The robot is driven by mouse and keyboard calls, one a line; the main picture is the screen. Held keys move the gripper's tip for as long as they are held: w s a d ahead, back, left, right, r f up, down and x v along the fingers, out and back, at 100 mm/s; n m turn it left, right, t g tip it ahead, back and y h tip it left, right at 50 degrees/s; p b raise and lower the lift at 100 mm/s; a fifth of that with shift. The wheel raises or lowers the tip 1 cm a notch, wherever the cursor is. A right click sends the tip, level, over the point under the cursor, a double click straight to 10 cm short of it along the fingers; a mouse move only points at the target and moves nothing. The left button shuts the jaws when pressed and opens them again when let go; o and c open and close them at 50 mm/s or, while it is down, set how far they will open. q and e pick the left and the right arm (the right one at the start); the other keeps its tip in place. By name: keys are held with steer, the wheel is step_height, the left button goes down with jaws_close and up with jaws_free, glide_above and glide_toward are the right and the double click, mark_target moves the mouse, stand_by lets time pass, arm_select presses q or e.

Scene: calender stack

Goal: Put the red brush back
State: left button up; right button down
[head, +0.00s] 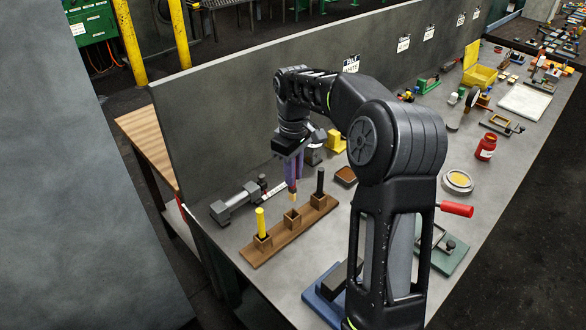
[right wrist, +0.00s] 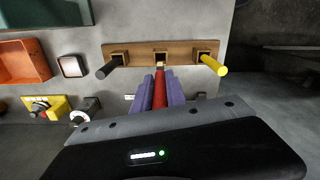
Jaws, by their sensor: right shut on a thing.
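My right gripper (head: 292,178) is shut on the red brush, holding it pointing down above a wooden rack. In the right wrist view the red brush (right wrist: 160,92) lies between the purple fingers, with its pale tip close to the middle holder (right wrist: 160,54) of the rack (right wrist: 185,47); I cannot tell whether it touches. In the head view the rack (head: 278,237) has three square holders. A yellow brush (head: 260,222) stands in the near-left one and a black brush (head: 319,182) in the far-right one. My left gripper is not in view.
A grey metal tool (head: 235,202) lies left of the rack, beside the partition wall. A blue-based block (head: 328,292) is in front.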

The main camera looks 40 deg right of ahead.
mark_target(294, 187)
steer(key=shift+f, duration=0.15)
steer(key=shift+f+b, duration=1.95)
steer(key=shift+f, duration=0.3)
steer(key=shift+s+f, duration=0.1)
stand_by(0.3)
steer(key=shift+f+b, duration=1.45)
steer(key=shift+f, duration=1.2)
stand_by(1.8)
steer(key=c, duration=1.3)
jaws_free()
